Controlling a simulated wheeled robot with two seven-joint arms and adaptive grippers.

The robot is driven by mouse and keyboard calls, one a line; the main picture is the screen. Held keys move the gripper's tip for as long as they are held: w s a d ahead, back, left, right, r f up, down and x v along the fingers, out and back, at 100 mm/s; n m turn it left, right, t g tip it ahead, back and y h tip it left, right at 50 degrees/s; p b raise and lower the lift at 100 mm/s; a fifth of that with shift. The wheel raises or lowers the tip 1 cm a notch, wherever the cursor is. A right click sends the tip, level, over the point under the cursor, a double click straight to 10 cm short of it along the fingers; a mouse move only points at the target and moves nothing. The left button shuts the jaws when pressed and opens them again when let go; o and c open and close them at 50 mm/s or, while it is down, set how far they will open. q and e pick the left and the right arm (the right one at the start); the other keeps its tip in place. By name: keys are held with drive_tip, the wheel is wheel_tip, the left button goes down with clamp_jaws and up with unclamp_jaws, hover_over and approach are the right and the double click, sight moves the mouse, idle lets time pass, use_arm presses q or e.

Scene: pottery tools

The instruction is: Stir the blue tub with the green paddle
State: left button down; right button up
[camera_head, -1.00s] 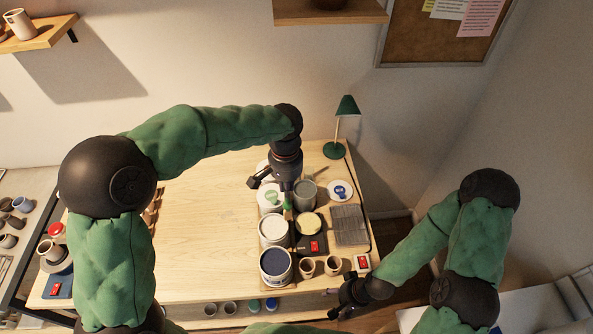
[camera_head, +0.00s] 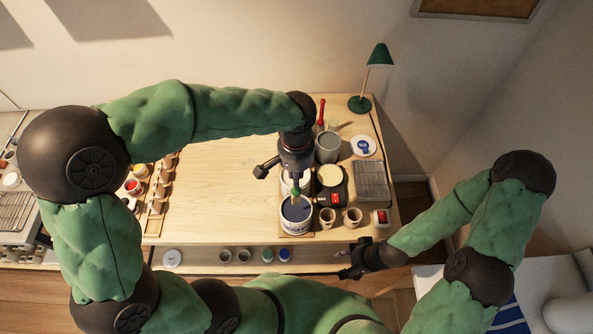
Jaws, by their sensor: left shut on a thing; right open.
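The blue tub (camera_head: 297,228) is a white bucket of dark blue liquid near the front edge of the table. My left gripper (camera_head: 296,174) is shut on the green paddle (camera_head: 296,189) and points down over the back part of this tub. Only a short green piece of the paddle shows below the fingers. It overlaps the tub's mouth in the picture, and I cannot tell whether its end is in the liquid. My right gripper (camera_head: 353,272) is open and empty, low beyond the table's front edge.
A white tub (camera_head: 284,182), partly hidden, is just behind the blue one. A grey bucket (camera_head: 328,148), a tan-topped container (camera_head: 330,176), a grid rack (camera_head: 371,180) and two cups (camera_head: 327,218) crowd the right. The green lamp (camera_head: 378,56) stands behind. The table's middle is clear.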

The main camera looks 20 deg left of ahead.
sight(296, 203)
use_arm(q)
drive_tip(key=shift+f+b, duration=4.8)
drive_tip(key=shift+f, duration=1.9)
